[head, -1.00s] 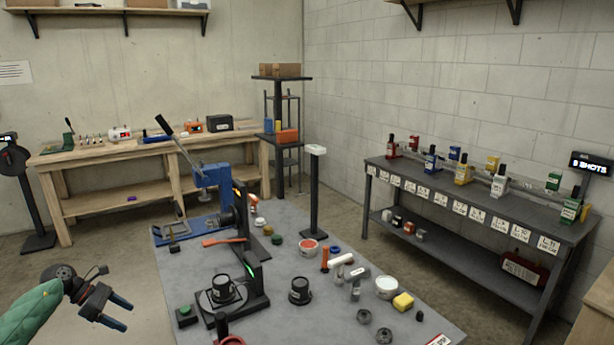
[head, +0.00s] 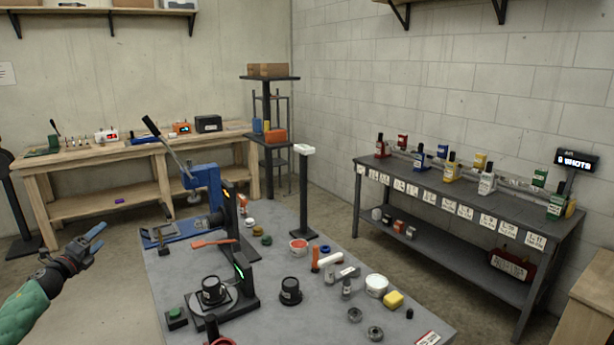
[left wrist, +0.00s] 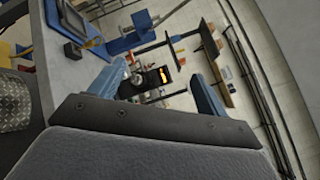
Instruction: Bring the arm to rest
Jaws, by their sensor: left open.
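My left gripper (head: 92,238) is at the left of the head view, held in the air left of the grey table (head: 190,283). Its blue fingers point up and to the right. In the left wrist view the two blue fingers (left wrist: 160,92) stand apart with nothing between them, so it is open and empty. The green sleeve of my left arm comes in from the lower left. My right gripper is in neither view now.
A wooden bench (head: 90,170) stands behind. A dark shelf table (head: 440,200) with bottles is at the right. Floor shows left of the grey table.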

